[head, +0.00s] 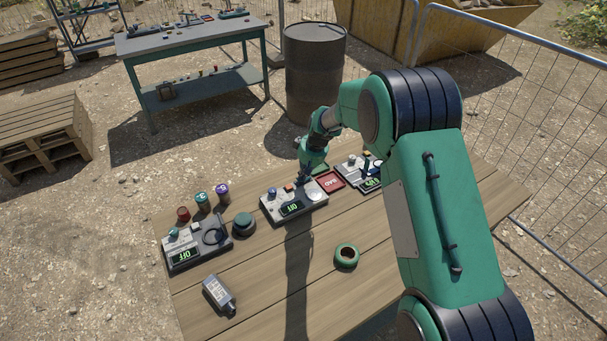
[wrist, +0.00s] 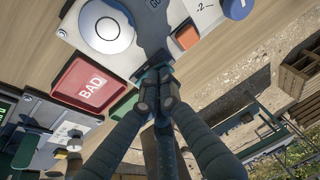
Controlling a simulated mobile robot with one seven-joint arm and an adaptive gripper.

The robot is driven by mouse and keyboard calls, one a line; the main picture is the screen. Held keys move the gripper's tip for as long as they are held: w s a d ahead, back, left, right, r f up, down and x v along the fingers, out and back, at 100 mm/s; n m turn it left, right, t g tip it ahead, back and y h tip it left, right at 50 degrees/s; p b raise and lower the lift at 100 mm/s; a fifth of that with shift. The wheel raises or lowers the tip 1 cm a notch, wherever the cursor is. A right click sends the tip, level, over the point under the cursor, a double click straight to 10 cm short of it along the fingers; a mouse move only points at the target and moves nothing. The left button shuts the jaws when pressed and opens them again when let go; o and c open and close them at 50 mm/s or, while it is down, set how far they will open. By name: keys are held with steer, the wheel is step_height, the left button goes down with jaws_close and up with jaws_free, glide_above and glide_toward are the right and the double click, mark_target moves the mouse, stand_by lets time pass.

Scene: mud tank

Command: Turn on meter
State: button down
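Three grey instruments with small displays stand on the wooden table, and I cannot tell for sure which is the meter. The left instrument (head: 197,242) has a dark cable loop and its display reads OFF. The middle instrument (head: 292,207) also reads OFF; it has a blue knob (wrist: 238,8), an orange button (wrist: 187,37) and a round white plate (wrist: 106,26). The right instrument (head: 361,172) has a lit green display, partly hidden by my arm. My gripper (wrist: 157,92) is shut and empty, just above the back edge of the middle instrument; contact is unclear.
A red BAD tray (head: 330,182) lies between the middle and right instruments. Red, teal and purple capped jars (head: 202,202), a dark green round item (head: 244,225), a green ring (head: 346,256) and a grey labelled device (head: 218,294) stand around. The table's front middle is mostly clear.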

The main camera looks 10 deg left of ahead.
mark_target(310, 178)
steer(key=shift+s+a+f, duration=0.1)
steer(key=shift+f, duration=0.1)
stand_by(0.5)
steer(key=shift+w+d, duration=0.55)
steer(key=shift+r, duration=0.1)
steer(key=shift+w+d+r, duration=0.15)
steer(key=shift+r, duration=0.2)
steer(key=shift+h, duration=0.3)
steer(key=r, duration=0.1)
steer(key=d+r+p, duration=0.1)
steer(key=w+r, duration=0.1)
steer(key=r, duration=0.1)
steer(key=shift+d+r, duration=0.1)
steer(key=shift+d, duration=0.05)
steer(key=d+p+v, duration=0.1)
steer(key=v, duration=0.7)
steer(key=shift+r, duration=0.15)
